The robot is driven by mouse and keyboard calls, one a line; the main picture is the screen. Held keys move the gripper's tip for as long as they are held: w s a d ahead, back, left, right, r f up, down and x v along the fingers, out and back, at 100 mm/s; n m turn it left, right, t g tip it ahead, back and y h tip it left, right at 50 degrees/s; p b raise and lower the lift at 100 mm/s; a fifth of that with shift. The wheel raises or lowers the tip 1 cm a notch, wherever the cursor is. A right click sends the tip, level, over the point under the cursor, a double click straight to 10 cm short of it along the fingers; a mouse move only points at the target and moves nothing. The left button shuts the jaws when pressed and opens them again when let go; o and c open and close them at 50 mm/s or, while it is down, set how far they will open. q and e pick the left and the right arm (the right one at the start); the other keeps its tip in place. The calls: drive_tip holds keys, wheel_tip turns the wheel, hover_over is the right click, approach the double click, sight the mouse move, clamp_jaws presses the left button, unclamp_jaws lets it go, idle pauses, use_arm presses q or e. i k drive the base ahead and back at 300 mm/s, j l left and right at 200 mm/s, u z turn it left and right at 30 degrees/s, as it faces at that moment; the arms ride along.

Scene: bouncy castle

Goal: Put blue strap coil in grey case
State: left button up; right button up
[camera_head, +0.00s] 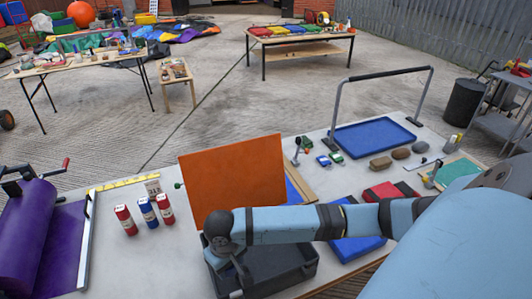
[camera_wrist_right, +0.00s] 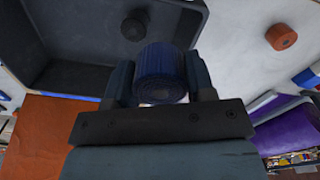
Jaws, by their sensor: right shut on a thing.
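My right gripper (camera_head: 222,272) is at the left end of the dark grey case (camera_head: 300,272) in the head view, pointing down. In the right wrist view its fingers are shut on the blue strap coil (camera_wrist_right: 162,72). The coil appears above the corner of the open grey case (camera_wrist_right: 75,35), overlapping its rim; its exact height cannot be told. The coil does not show clearly in the head view. A dark round thing (camera_wrist_right: 134,28) lies inside the case. My left gripper is out of view.
An orange panel (camera_head: 232,178) stands upright behind the case. An orange coil (camera_wrist_right: 281,37) lies on the pale table. Red and blue cans (camera_head: 147,211) and a purple roll (camera_head: 22,225) are to the left. A blue tray (camera_head: 372,137) lies at the back right.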

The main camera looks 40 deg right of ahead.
sight(277, 256)
drive_tip(key=l+u, duration=0.1)
drive_tip(key=l, duration=0.4)
drive_tip(key=k+l+u, duration=0.1)
drive_tip(key=l, duration=0.35)
drive_tip(key=k+l+u, duration=0.1)
drive_tip(key=l, duration=0.35)
drive_tip(key=k+l+u, duration=0.1)
drive_tip(key=l, duration=0.4)
drive_tip(key=k, duration=0.1)
